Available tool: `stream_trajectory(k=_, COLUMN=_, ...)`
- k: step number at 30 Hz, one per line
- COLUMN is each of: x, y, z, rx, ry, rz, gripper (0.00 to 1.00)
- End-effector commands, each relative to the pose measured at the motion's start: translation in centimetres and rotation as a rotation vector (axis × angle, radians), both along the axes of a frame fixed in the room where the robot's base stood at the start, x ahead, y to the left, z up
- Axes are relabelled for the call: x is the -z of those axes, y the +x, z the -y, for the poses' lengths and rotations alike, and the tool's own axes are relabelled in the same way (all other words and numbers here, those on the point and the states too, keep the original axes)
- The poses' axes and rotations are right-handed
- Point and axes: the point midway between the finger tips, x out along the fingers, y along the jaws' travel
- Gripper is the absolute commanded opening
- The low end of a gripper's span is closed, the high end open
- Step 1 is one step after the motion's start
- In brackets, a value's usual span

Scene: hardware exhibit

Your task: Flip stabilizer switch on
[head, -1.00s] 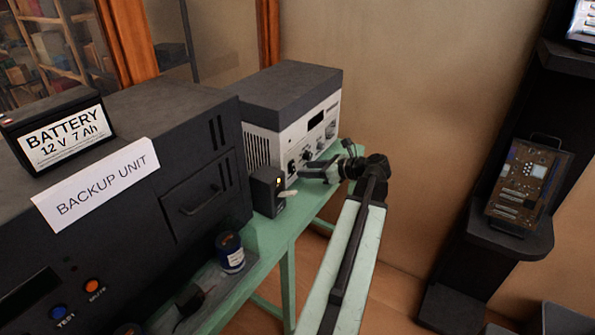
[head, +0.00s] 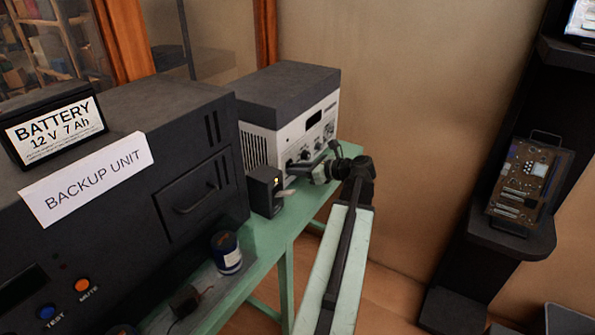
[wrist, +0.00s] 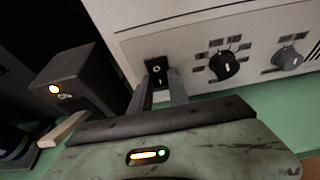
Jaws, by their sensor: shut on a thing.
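The stabilizer is a pale-fronted unit (head: 290,145) with a dark grey top, standing on the green table. In the wrist view its pale front panel (wrist: 190,38) carries a small black switch (wrist: 156,66) at the lower left. My gripper (wrist: 160,84) has its two dark fingers up against the panel at this switch, shut on it. The fingers cover the lower part of the switch, and I cannot tell its on or off position. In the head view my gripper (head: 305,168) is at the stabilizer's lower front, and the switch is hidden there.
Two knobs, one black (wrist: 224,65) and one grey (wrist: 288,58), sit right of the switch. A small black box (head: 264,190) with a lit lamp stands close to my gripper. The dark backup unit (head: 110,215) fills the left. The green table (head: 265,245) is narrow here.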

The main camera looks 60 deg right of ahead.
Motion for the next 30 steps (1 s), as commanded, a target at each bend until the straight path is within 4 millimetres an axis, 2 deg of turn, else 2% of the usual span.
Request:
stream_trajectory(k=1, x=1.14, y=-0.02, z=0.02, rx=0.001, ry=0.0, rz=0.035, gripper=0.0)
stream_trajectory(k=5, x=1.73, y=0.02, z=0.02, rx=0.001, ry=0.0, rz=0.143, gripper=0.0)
stream_trajectory(k=12, x=1.36, y=0.06, z=0.04, rx=0.001, ry=-0.001, rz=0.278, gripper=0.0)
stream_trajectory(k=23, x=0.85, y=0.02, z=0.05, rx=0.001, ry=-0.002, rz=0.293, gripper=0.0)
stream_trajectory(k=24, x=0.85, y=0.01, z=0.05, rx=0.001, ry=-0.002, rz=0.293, gripper=0.3)
stream_trajectory(k=25, x=0.85, y=0.01, z=0.05, rx=0.002, ry=-0.003, rz=0.293, gripper=0.38)
stream_trajectory(k=26, x=0.85, y=0.01, z=0.05, rx=0.002, ry=-0.003, rz=0.293, gripper=0.44)
stream_trajectory(k=30, x=0.85, y=0.01, z=0.06, rx=0.002, ry=-0.002, rz=0.293, gripper=0.44)
